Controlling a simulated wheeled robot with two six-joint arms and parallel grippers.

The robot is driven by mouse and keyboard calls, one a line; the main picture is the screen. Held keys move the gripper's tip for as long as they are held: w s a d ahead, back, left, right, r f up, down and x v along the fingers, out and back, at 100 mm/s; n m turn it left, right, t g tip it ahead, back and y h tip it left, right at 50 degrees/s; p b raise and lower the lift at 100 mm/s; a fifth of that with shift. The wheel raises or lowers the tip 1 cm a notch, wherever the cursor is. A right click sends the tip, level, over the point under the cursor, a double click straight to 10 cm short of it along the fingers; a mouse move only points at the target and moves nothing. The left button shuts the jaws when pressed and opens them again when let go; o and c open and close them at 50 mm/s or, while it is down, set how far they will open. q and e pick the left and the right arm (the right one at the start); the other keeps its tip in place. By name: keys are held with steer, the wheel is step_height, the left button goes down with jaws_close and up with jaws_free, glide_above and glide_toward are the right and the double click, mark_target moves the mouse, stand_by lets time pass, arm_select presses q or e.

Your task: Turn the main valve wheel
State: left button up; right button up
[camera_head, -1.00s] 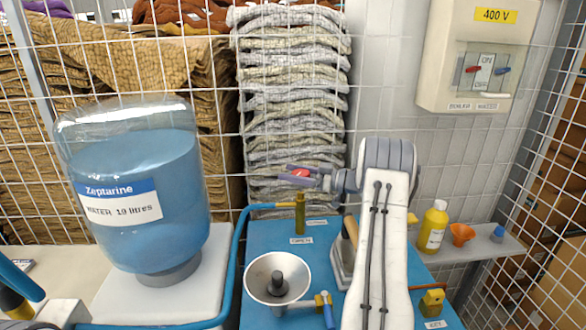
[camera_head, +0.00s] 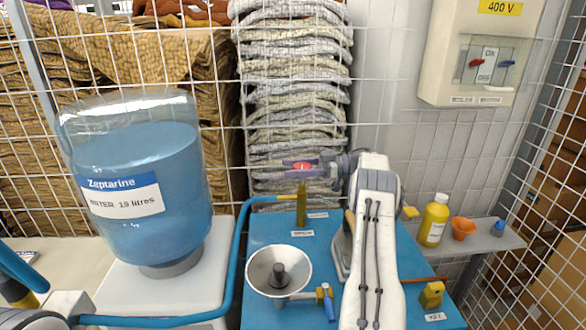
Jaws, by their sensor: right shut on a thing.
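The red valve wheel (camera_head: 302,166) sits at the top of a brass post (camera_head: 301,207) on the blue bench (camera_head: 268,230). A label reading OPEN lies in front of the post, and another label lies behind it to the right. My right gripper (camera_head: 298,167) reaches in from the right and is shut on the red wheel, with one finger behind it and one in front. The fingers cover part of the wheel. My left gripper is out of view; only a piece of my left arm shows at the lower left.
A water bottle (camera_head: 150,235) stands left of a blue hose (camera_head: 238,245). A metal funnel (camera_head: 262,262) and blue-handled tap (camera_head: 327,298) are near the front. A yellow key block (camera_head: 432,294) and a shelf (camera_head: 465,245) with a yellow bottle (camera_head: 432,220) lie right. Wire mesh stands behind.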

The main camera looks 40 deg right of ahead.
steer(key=shift+r, duration=0.1)
steer(key=o, duration=1.4)
steer(key=shift+c, duration=0.2)
